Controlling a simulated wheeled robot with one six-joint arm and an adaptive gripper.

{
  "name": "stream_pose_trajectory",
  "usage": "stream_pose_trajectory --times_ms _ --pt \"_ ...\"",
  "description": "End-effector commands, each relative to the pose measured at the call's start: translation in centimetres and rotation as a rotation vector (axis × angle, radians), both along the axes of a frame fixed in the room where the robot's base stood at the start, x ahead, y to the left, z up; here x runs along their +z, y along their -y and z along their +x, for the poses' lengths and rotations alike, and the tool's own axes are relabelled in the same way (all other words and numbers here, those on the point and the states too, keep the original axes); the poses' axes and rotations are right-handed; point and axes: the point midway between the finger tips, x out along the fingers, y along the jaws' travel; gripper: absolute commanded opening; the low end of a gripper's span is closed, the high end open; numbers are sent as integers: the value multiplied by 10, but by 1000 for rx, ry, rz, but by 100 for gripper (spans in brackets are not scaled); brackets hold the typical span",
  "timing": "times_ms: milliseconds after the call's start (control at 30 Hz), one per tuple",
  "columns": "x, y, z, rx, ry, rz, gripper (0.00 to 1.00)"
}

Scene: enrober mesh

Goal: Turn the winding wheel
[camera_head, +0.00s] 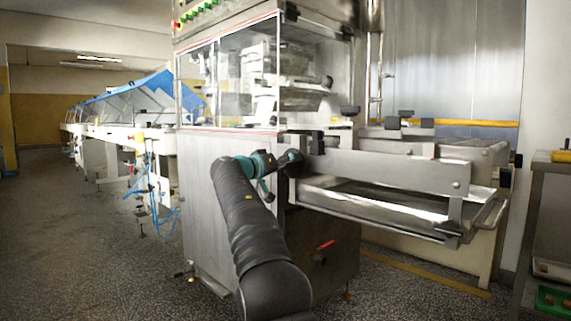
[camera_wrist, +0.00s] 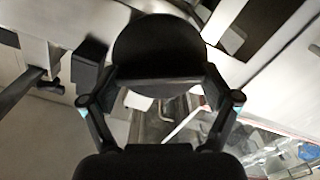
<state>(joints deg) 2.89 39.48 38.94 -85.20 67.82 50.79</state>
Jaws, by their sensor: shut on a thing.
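A black round disc (camera_wrist: 158,48), which I take to be the winding wheel, fills the top middle of the wrist view. My gripper (camera_wrist: 160,84) is shut on it, with one finger at each side of its lower edge. In the head view my gripper (camera_head: 284,163) is at the corner of the steel machine, at the left end of the long side rail. There my gripper and wrist hide most of the wheel, and its turn angle cannot be told.
A black block (camera_head: 308,142) sits just above my gripper. The steel side rail (camera_head: 385,168) and a tray (camera_head: 370,203) run to the right. The clear-windowed cabinet (camera_head: 235,75) stands above left. A red-handled lever (camera_head: 325,245) is low on the machine. Open floor (camera_head: 90,240) lies left.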

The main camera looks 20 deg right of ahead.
Motion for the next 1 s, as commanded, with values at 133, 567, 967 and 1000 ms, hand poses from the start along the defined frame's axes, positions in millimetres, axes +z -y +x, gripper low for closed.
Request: stream_pose_trajectory --times_ms 133,567,967,1000 --pt "1 5 -1 -5 0 -3 52" --pt "0 -7 0 5 -2 -2 100" --pt "1 -69 -24 4 -2 -2 100" --pt "1 -76 -27 3 -1 -2 100"
